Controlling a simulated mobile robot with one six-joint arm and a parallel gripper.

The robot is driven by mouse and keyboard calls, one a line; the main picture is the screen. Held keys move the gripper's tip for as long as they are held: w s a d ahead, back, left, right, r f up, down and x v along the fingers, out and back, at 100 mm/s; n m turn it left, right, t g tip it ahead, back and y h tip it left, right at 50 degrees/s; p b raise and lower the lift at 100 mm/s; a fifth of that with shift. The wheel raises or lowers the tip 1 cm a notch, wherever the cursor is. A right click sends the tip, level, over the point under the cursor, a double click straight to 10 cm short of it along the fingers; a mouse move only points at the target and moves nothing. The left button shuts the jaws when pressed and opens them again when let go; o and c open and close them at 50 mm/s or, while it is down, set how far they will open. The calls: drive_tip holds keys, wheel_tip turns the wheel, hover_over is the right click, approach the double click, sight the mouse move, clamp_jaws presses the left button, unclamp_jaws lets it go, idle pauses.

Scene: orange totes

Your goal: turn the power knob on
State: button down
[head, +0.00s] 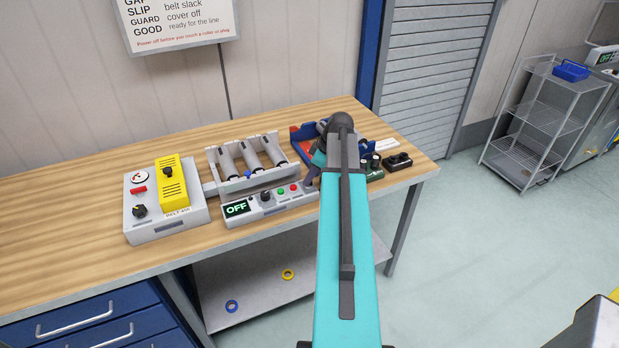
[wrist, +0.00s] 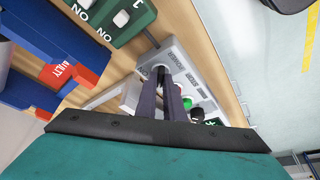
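A grey control box (head: 270,208) near the bench's front edge has a lit display (head: 237,208) reading OFF. Beside the display are a black knob (head: 266,196), a green button (head: 281,191) and a red button (head: 294,188). In the wrist view the box (wrist: 150,95) lies below my gripper (wrist: 160,82), whose two dark fingers stand a little apart. A dark round knob (wrist: 160,70) shows at the fingertips; I cannot tell whether they touch it. The other black knob (wrist: 197,115) is beyond the green button (wrist: 187,103). In the head view my arm hides the box's right end.
A roller unit (head: 245,160) stands behind the box. A belt box with a yellow cover (head: 171,185) is at left. A blue and red bin (head: 303,140) and green blocks (head: 371,165) are at right, close to my arm. The bench's left part is clear.

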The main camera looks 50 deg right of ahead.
drive_tip(key=shift+a, duration=0.25)
drive_tip(key=shift+d, duration=0.2)
drive_tip(key=shift+f+m+b, duration=0.1)
drive_tip(key=shift+m+b, duration=0.35)
drive_tip(key=shift+m, duration=0.15)
drive_tip(key=m+h+b, duration=0.1)
drive_tip(key=m, duration=0.2)
drive_tip(key=shift+a+h+b, duration=0.2)
drive_tip(key=shift+h+b, duration=0.2)
drive_tip(key=m+h, duration=0.1)
drive_tip(key=m, duration=0.2)
drive_tip(key=m+h+b, duration=0.1)
drive_tip(key=m, duration=0.1)
drive_tip(key=shift+a+m, duration=0.15)
drive_tip(key=shift+m, duration=0.25)
drive_tip(key=m+g+h, duration=0.1)
drive_tip(key=m, duration=0.2)
drive_tip(key=shift+w+a+m+b, duration=0.1)
drive_tip(key=shift+w+m+b, duration=0.05)
drive_tip(key=shift+m+b, duration=0.2)
drive_tip(key=shift+w+m+g+h+b, duration=0.1)
drive_tip(key=shift+m+g+h+b, duration=0.35)
drive_tip(key=shift+m, duration=1.6)
drive_tip(key=shift+g, duration=0.35)
